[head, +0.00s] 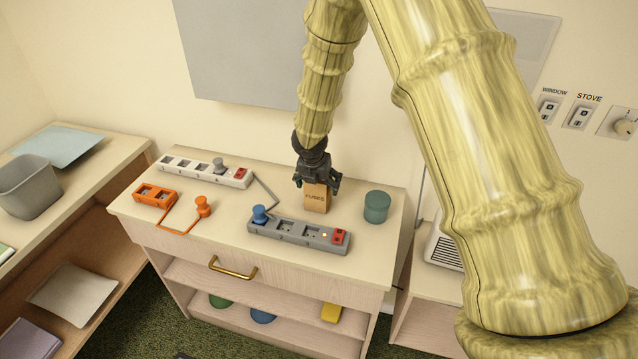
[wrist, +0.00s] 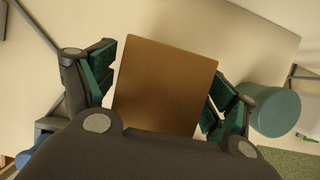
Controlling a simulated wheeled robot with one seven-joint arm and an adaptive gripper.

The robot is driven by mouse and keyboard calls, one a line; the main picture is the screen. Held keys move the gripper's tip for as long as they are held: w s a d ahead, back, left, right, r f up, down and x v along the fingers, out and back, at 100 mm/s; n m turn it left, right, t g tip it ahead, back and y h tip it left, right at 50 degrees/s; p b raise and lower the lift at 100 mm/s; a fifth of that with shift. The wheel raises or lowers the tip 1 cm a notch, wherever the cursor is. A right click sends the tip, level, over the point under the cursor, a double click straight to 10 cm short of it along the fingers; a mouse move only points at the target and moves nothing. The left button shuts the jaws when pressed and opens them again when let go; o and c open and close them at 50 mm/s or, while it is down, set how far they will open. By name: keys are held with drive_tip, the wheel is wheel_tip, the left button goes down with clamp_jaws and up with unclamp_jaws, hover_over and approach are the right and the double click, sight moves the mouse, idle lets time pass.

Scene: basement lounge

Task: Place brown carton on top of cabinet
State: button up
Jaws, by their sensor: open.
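The brown carton (head: 315,198), labelled "FUSES", stands upright on the cabinet top (head: 365,236), towards its back right. My gripper (head: 318,183) is directly above the carton, its fingers reaching down on either side of it. In the wrist view the carton's brown top (wrist: 165,85) lies between the two open fingers. Narrow gaps show beside the carton, so the gripper is not closed on it. The carton's lower edge is hidden in the wrist view by the gripper body.
A teal canister (head: 377,207) stands right of the carton. A drawer with a brass handle (head: 232,268) is below. The cabinet's front right corner is bare.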

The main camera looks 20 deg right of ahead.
drive_tip(key=b+v, duration=0.1)
drive_tip(key=v, duration=1)
drive_tip(key=shift+r, duration=0.4)
